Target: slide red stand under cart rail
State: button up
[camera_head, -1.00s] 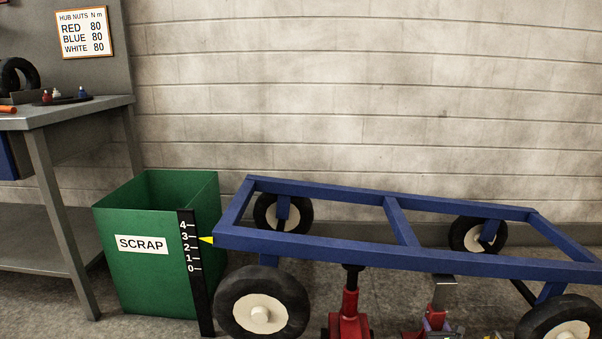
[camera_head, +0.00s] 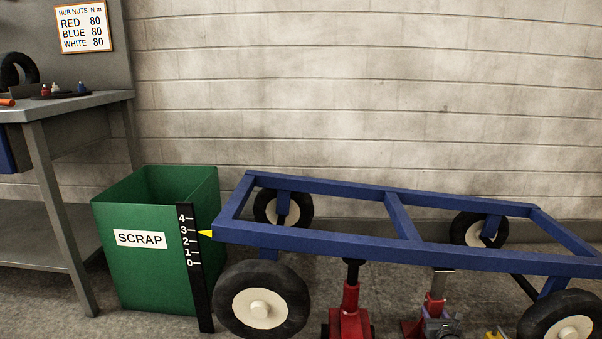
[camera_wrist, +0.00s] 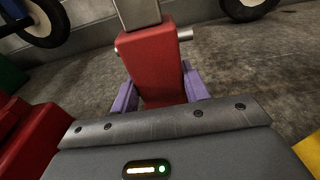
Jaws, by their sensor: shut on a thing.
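The red stand (camera_head: 433,305) stands on the floor at the near rail of the blue cart (camera_head: 345,249), its grey post top at the rail's lower edge. Whether the post is directly under the rail or in front of it I cannot tell. My gripper (camera_head: 440,325) is at the stand, low in the head view. In the wrist view the purple fingers (camera_wrist: 160,98) lie on both sides of the red stand body (camera_wrist: 152,65), shut on it. A pin sticks out of the stand's upper part. The stand's foot is hidden.
A red jack (camera_head: 349,312) stands left of the stand, under the same rail. A cart wheel (camera_head: 262,300) is further left. A black scale (camera_head: 195,265) with a yellow pointer stands beside the green scrap bin (camera_head: 150,280). Something yellow (camera_head: 495,333) is right of my gripper.

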jog(key=o, duration=1.4)
jog(key=shift+c, duration=0.2)
jog(key=shift+f, duration=0.3)
jog(key=shift+s+r, duration=0.2)
jog(key=shift+s, duration=0.05)
jog(key=shift+s+r+p, duration=0.25)
jog(key=shift+s+p, duration=0.4)
jog(key=shift+p, duration=0.35)
jog(key=s+a+r+p, duration=0.1)
jog(key=s+p, duration=0.9)
jog(key=s, duration=0.5)
jog(key=shift+s+r+p, duration=0.15)
jog(key=shift+s+p, duration=0.1)
jog(key=shift+p, duration=0.1)
